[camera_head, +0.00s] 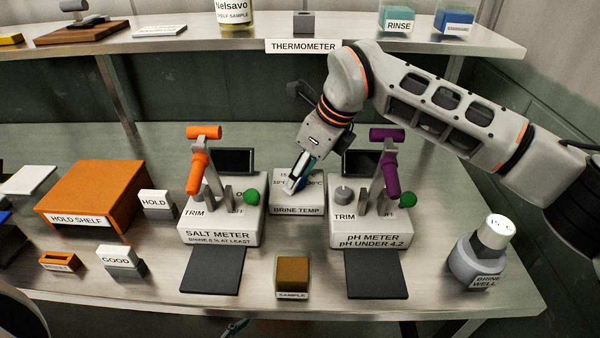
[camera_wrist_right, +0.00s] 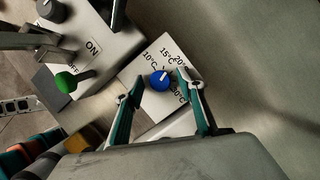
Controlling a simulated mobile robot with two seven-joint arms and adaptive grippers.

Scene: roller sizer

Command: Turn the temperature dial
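The blue temperature dial (camera_wrist_right: 160,80) sits on the white BRINE TEMP box (camera_head: 298,204), which stands between the two meters. Labels from 10°C to 30°C ring the dial; its small white mark seems to point to the upper right in the wrist view, but the exact setting is unclear. My right gripper (camera_head: 296,180) reaches down over the box and partly hides the dial in the head view. In the wrist view its open fingers (camera_wrist_right: 159,84) lie on either side of the dial, with visible gaps.
The salt meter (camera_head: 220,229) with an orange lever stands left of the box, and the pH meter (camera_head: 370,230) with a purple lever stands right. A brown sample block (camera_head: 292,272) is in front. The brine well (camera_head: 475,265) is at right.

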